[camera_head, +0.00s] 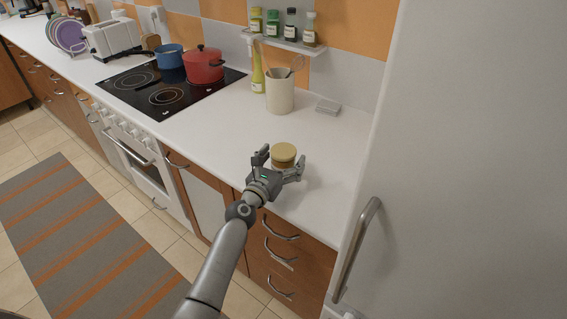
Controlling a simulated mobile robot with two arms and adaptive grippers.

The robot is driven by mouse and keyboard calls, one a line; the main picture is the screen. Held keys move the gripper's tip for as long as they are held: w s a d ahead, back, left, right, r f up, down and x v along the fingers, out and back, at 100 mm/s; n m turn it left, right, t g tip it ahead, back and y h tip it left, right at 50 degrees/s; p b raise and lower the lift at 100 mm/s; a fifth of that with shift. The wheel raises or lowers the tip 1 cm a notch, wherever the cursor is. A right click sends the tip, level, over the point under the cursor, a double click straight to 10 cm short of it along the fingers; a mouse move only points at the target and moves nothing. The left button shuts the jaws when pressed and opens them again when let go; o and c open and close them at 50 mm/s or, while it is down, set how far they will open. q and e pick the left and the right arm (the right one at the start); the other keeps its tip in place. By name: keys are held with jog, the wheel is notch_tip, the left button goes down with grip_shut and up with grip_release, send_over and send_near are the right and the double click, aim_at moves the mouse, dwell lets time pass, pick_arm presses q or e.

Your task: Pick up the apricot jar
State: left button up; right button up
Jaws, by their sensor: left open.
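The apricot jar (284,153) stands on the white counter near its front edge, with a tan lid on top. My left gripper (280,162) is open, with one finger to the left of the jar and one to its right. The gripper hides the lower part of the jar, and I cannot tell whether the fingers touch it. My right gripper is not in view.
A utensil crock (280,92) and a small grey object (328,106) stand behind the jar. A tall white fridge (465,170) bounds the right side.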

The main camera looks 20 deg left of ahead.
pick_arm(q)
jog(key=shift+w, duration=0.45)
jog(key=shift+s, duration=0.1)
jog(key=shift+c, duration=1.4)
jog(key=c, duration=1)
jog(key=shift+c, duration=0.7)
jog(key=shift+r, duration=0.2)
